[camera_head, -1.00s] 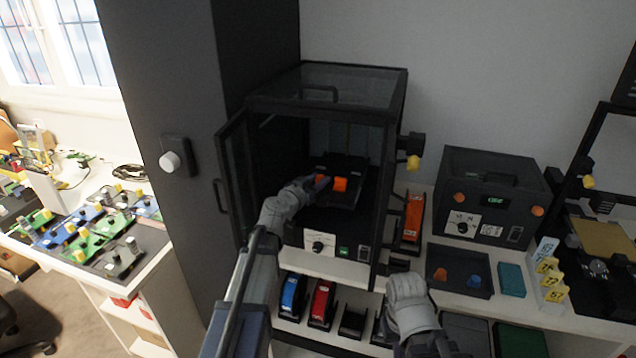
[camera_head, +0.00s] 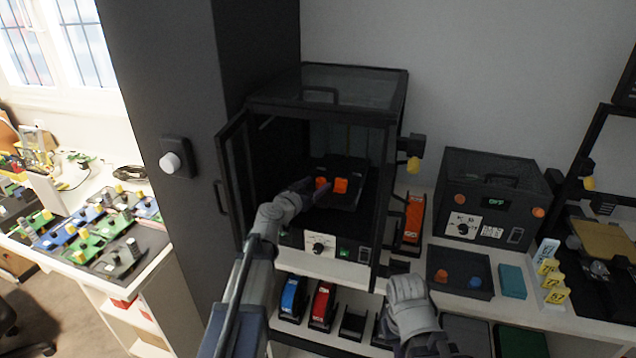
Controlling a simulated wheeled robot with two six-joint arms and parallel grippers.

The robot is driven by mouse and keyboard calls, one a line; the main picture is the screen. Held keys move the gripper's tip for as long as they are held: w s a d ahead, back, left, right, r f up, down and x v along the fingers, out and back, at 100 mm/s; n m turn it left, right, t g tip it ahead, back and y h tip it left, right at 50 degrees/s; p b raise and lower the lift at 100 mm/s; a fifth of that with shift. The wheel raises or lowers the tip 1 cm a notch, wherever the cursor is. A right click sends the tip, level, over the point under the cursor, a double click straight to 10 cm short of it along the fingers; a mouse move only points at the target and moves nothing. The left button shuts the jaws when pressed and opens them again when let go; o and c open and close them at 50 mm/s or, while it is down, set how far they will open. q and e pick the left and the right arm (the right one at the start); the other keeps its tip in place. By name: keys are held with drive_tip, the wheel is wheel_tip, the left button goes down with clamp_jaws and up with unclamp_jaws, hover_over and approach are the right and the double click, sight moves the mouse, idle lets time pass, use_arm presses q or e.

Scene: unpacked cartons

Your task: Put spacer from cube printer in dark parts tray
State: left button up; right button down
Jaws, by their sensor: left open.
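The cube printer (camera_head: 335,86) stands on the shelf with its door open at the left. Two orange parts lie on its dark bed: one on the left (camera_head: 321,183) and one on the right (camera_head: 341,186). I cannot tell which is the spacer. My left gripper (camera_head: 322,186) is inside the printer, open, its fingers close to the left orange part; contact is unclear.
The open door (camera_head: 231,185) and the printer's side frame bound the opening around my left arm. A second dark machine (camera_head: 492,200) stands behind the tray. A teal block (camera_head: 512,281) and yellow number tags (camera_head: 552,281) are right of the tray.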

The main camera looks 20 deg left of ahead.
use_arm(q)
drive_tip(key=v, duration=0.6)
drive_tip(key=shift+w+a+f, duration=0.1)
drive_tip(key=shift+a, duration=0.05)
drive_tip(key=shift+w+p, duration=0.1)
drive_tip(key=shift+p, duration=0.5)
drive_tip(key=shift+c, duration=0.9)
drive_tip(key=r+g+p, duration=0.1)
drive_tip(key=p, duration=0.1)
drive_tip(key=r+g+p, duration=0.1)
drive_tip(key=p, duration=0.2)
drive_tip(key=shift+w+d, duration=0.15)
drive_tip(key=shift+d, duration=0.2)
drive_tip(key=shift+c, duration=0.2)
drive_tip(key=shift+f+g+y, duration=0.3)
drive_tip(key=shift+f+g, duration=0.1)
drive_tip(key=shift+f, duration=0.1)
drive_tip(key=shift+x, duration=0.95)
drive_tip(key=shift+w+r+b+x, duration=0.15)
drive_tip(key=shift+b+x, duration=0.3)
drive_tip(key=shift+x, duration=1)
drive_tip(key=shift+w+r+b+x, duration=0.1)
drive_tip(key=shift+r+b+x, duration=0.25)
drive_tip(key=shift+x, duration=1.15)
drive_tip(key=shift+s+a, duration=0.1)
drive_tip(key=shift+s, duration=0.05)
